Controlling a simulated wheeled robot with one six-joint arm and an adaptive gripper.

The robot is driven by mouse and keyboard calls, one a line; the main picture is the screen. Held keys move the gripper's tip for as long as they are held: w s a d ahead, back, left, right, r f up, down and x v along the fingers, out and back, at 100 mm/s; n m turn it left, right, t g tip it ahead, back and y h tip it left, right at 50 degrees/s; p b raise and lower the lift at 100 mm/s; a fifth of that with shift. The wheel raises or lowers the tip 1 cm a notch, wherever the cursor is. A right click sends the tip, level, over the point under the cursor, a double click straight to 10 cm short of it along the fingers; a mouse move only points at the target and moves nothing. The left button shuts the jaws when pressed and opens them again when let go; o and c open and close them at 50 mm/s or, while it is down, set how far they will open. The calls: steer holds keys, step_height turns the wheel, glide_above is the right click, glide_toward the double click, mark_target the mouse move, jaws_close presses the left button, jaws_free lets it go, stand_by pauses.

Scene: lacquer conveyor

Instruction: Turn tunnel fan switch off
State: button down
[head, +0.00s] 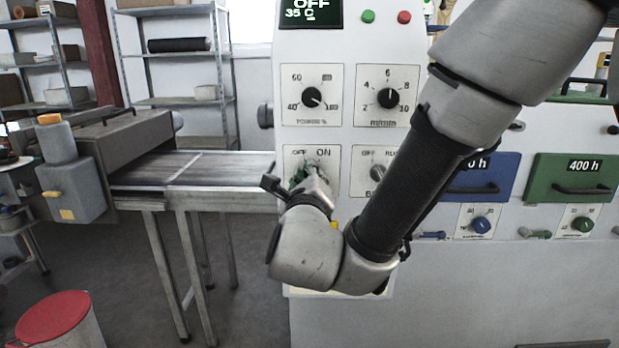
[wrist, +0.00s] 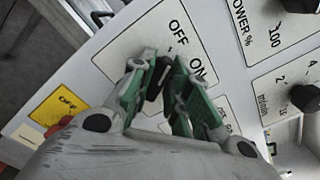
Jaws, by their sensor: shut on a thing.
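The tunnel fan switch (wrist: 155,84) is a dark knob, mostly hidden between my fingers. It sits on a white plate (wrist: 208,35) marked OFF and ON; the plate (head: 333,172) also shows in the head view, low on the white control panel. My gripper (wrist: 159,72) has green-padded fingers and is shut on the knob. In the head view my gripper (head: 306,178) reaches the plate from below and covers its middle. The fingers hide the knob's pointer, so I cannot tell which label it faces.
Above are two black dials, left (head: 312,97) and right (head: 388,97); another knob (head: 378,172) is right of the switch. The display (head: 311,12) reads OFF and 35 C. A conveyor (head: 215,166) adjoins the panel's left. A yellow OFF plate (wrist: 60,104) shows in the wrist view.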

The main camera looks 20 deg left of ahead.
steer(key=shift+f, duration=0.1)
stand_by(0.3)
steer(key=c, duration=1.5)
jaws_free()
steer(key=v, duration=1.2)
